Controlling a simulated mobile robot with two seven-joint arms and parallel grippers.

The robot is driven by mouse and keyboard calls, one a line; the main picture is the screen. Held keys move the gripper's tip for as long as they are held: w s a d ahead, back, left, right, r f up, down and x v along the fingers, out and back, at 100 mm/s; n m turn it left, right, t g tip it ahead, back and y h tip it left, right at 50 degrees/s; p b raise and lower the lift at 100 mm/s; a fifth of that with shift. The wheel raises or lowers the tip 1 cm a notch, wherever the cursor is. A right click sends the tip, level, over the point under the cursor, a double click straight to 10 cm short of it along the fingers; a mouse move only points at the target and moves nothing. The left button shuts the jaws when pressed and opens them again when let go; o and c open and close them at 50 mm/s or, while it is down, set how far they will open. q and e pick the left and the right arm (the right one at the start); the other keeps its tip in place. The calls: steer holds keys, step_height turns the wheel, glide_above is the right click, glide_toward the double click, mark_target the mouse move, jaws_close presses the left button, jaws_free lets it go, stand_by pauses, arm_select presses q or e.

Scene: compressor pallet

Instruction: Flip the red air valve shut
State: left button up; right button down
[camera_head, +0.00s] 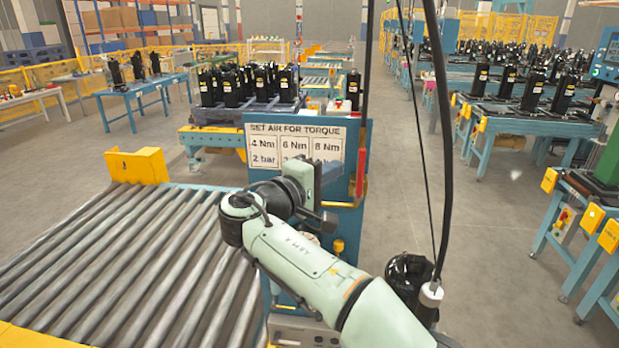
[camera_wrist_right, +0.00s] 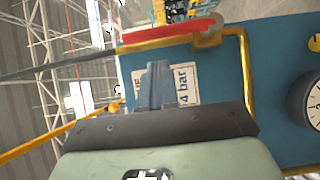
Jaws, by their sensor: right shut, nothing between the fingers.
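The red air valve lever (camera_head: 361,172) hangs upright along the right edge of the blue panel in the head view. In the right wrist view the red lever (camera_wrist_right: 168,35) lies across the top of the picture, beside a brass-yellow pipe (camera_wrist_right: 243,70). My left gripper is in neither view.
The blue panel (camera_head: 365,130) carries a torque sign (camera_head: 302,150). A gauge (camera_wrist_right: 313,98) shows at the right of the wrist view. A roller conveyor (camera_head: 120,250) fills the left front. A black hose (camera_head: 440,130) hangs right of the panel.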

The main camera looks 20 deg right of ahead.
mark_target(360, 172)
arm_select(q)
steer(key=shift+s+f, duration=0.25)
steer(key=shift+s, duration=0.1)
arm_select(e)
steer(key=shift+s+d+f, duration=0.1)
steer(key=shift+s+d, duration=0.2)
steer(key=shift+d, duration=0.25)
steer(key=shift+s+d, duration=0.3)
steer(key=shift+d, duration=0.2)
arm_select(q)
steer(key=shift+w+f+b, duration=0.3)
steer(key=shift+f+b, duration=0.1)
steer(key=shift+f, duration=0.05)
arm_select(e)
steer(key=shift+s+d+m, duration=0.15)
steer(key=shift+s+m, duration=0.05)
steer(key=shift+m, duration=0.2)
